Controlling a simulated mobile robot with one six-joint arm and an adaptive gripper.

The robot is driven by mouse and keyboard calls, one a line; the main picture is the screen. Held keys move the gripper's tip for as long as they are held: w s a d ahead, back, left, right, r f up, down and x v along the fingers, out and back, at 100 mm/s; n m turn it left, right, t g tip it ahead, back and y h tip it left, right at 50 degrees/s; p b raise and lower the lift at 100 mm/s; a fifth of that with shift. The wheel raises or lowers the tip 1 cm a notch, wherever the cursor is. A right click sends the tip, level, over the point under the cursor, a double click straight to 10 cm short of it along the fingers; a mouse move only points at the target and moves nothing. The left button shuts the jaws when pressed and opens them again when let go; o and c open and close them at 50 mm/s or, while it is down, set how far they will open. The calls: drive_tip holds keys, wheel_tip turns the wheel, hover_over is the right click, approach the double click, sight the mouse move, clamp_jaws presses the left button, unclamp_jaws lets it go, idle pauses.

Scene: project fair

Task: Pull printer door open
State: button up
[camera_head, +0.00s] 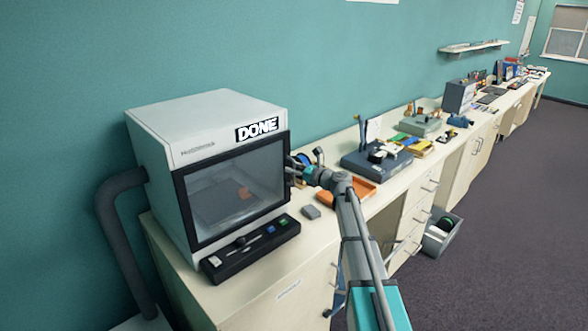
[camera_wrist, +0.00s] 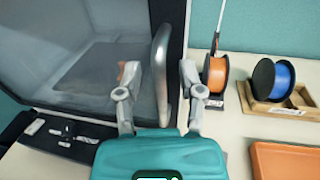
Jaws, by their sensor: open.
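The printer (camera_head: 200,122) is a white box on the counter at the left, with a "DONE" sign on its upper front. Its dark-framed, see-through door (camera_head: 215,193) looks closed; a small orange thing shows behind the pane. In the wrist view, the door's grey upright handle (camera_wrist: 161,62) stands at the door's right edge. My gripper (camera_wrist: 158,72) is open, one finger on each side of the handle. Whether a finger touches it I cannot tell. In the head view my gripper (camera_head: 298,166) is at the door's right edge, and the handle is mostly hidden.
A black strip with small items (camera_head: 250,248) lies below the door. An orange tray (camera_wrist: 285,160), an orange spool (camera_wrist: 215,75) and a blue spool (camera_wrist: 273,80) are right of the printer. A grey block (camera_head: 311,212) lies on the counter.

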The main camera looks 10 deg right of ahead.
clamp_jaws()
drive_tip(key=shift+d, duration=0.15)
idle(0.4)
